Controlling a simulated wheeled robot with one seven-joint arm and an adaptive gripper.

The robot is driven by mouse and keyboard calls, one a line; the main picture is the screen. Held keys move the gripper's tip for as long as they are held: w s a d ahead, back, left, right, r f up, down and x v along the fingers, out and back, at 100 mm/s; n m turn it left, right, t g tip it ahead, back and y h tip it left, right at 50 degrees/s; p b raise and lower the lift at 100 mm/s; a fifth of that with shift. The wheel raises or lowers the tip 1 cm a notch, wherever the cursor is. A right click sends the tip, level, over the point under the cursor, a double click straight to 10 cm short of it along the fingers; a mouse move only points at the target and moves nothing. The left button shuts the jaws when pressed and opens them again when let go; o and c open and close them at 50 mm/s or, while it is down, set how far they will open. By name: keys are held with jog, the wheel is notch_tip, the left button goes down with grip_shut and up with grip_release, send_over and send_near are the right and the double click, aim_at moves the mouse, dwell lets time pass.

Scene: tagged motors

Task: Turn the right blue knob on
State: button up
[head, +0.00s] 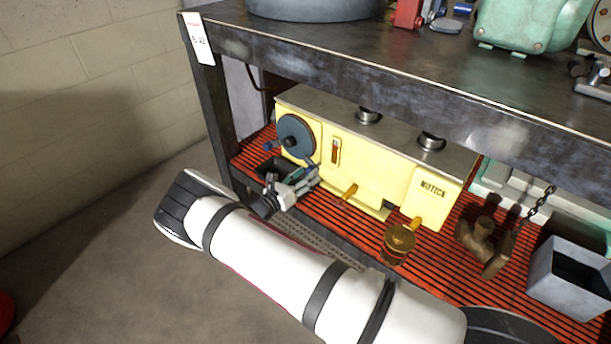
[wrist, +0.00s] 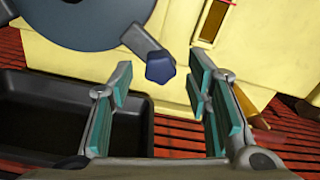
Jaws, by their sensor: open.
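A yellow machine (head: 375,165) stands on the lower shelf. A blue-grey disc (head: 296,137) on its front has a blue knob (head: 268,146) on the left and the right blue knob (head: 309,162) at its lower right. In the wrist view the right blue knob (wrist: 160,67) sits at the end of a short grey arm from the disc (wrist: 75,22). My gripper (head: 312,176) is just below and in front of this knob. In the wrist view my gripper (wrist: 163,80) is open, and the knob appears between its teal-padded fingers. I see no clear contact.
A dark open tray (wrist: 25,110) lies at left below the disc. Two orange levers (head: 350,191) (head: 415,223) stick out from the machine's lower front. A brass-coloured cup (head: 398,245) stands before it. The upper tabletop (head: 330,50) overhangs the shelf.

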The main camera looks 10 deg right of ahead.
jog(key=v, duration=1.1)
jog(key=shift+s+a, duration=0.2)
jog(key=shift+a, duration=0.1)
jog(key=shift+r, duration=0.1)
